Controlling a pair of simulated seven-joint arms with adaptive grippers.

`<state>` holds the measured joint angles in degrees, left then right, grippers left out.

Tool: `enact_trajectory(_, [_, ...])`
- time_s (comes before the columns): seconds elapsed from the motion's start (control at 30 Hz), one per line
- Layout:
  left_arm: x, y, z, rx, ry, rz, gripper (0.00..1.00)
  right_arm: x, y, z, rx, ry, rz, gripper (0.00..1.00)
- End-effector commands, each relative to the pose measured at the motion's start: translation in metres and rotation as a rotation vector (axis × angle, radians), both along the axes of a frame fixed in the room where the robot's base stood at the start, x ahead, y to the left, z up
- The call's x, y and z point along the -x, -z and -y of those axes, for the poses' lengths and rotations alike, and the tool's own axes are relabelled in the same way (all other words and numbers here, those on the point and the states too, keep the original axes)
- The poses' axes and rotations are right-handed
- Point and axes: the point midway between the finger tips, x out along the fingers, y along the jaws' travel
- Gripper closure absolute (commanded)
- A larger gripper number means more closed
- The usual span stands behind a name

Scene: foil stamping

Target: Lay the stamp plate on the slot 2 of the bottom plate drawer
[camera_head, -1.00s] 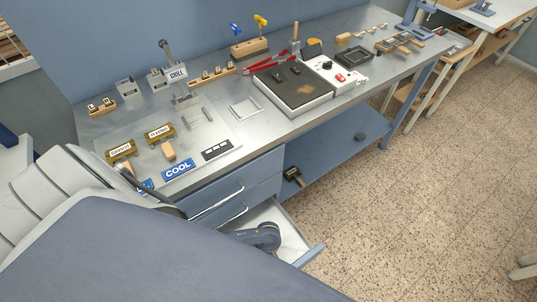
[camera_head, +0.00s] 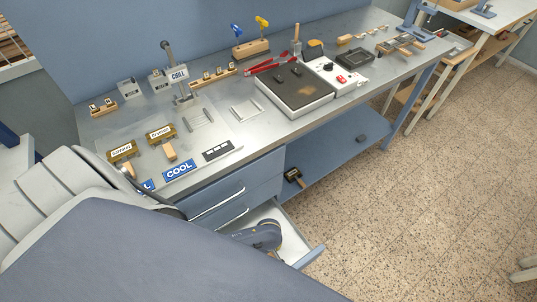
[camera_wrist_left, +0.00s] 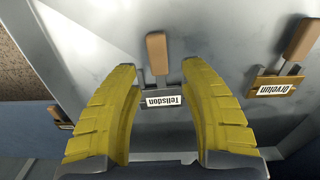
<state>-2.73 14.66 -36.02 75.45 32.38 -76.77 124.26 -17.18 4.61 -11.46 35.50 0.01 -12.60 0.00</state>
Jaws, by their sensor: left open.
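The bottom plate drawer (camera_head: 313,256) is pulled open under the bench. My left gripper (camera_head: 268,238) is inside it, partly hidden by my arm in the head view. In the left wrist view this gripper (camera_wrist_left: 158,68) has its yellow fingers spread wide. A silver stamp plate labelled "Tellsdon" (camera_wrist_left: 158,100) with a wooden handle lies between them, with gaps visible on both sides. A brass plate labelled "Orvelun" (camera_wrist_left: 272,87), also with a wooden handle, lies to the right. Slot numbers cannot be read. My right gripper is not in view.
Another handled plate (camera_head: 292,175) lies on the blue lower shelf (camera_head: 340,147). The closed upper drawer (camera_head: 232,185) sits above the open one.

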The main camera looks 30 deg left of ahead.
Motion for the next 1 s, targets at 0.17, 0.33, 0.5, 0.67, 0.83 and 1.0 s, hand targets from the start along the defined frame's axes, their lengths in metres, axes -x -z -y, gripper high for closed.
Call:
enact_trajectory(0.17, [0.000,-0.027,0.001,0.003,-0.002,0.001,0.58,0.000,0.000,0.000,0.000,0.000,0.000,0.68])
enact_trajectory(0.33, [0.000,-0.049,0.001,0.002,-0.001,0.002,0.58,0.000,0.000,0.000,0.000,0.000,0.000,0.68])
enact_trajectory(0.5, [0.000,-0.066,0.001,0.001,-0.001,0.001,0.58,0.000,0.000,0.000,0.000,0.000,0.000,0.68])
enact_trajectory(0.67, [0.000,-0.074,0.000,0.000,-0.001,0.001,0.58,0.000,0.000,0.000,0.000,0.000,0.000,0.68])
enact_trajectory(0.83, [0.000,-0.077,0.000,-0.001,-0.001,0.001,0.58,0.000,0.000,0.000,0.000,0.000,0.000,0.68])
enact_trajectory(1.0, [0.000,-0.077,0.000,-0.001,-0.001,0.000,0.58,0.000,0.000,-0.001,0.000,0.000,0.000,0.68])
